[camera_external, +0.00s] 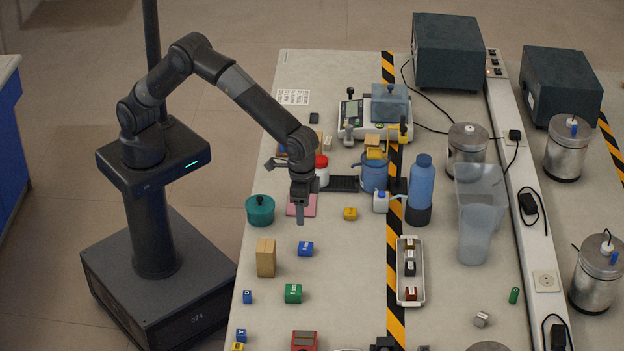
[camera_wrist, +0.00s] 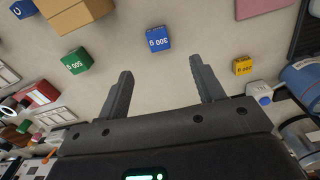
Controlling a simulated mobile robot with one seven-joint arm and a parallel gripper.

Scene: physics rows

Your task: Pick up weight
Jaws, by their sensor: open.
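The task does not say which weight is meant. A blue block (camera_external: 306,249) stands on the table and reads about 300 g in the wrist view (camera_wrist: 158,39). A green block (camera_external: 293,293) reads 500 in the wrist view (camera_wrist: 76,60). A yellow block (camera_external: 350,214) also shows in the wrist view (camera_wrist: 243,66). My gripper (camera_external: 301,217) points down above the table, behind the blue block in the external view. In the wrist view my gripper (camera_wrist: 160,72) is open and empty, its fingers spread; the blue block is beyond the fingertips, untouched.
A tan box (camera_external: 266,258) and a teal pot (camera_external: 260,211) stand left of the blue block. A pink pad (camera_external: 302,208) lies beneath my gripper. A blue bottle (camera_external: 421,185) and a tray (camera_external: 418,263) are to the right. Bare table lies right of the blue block.

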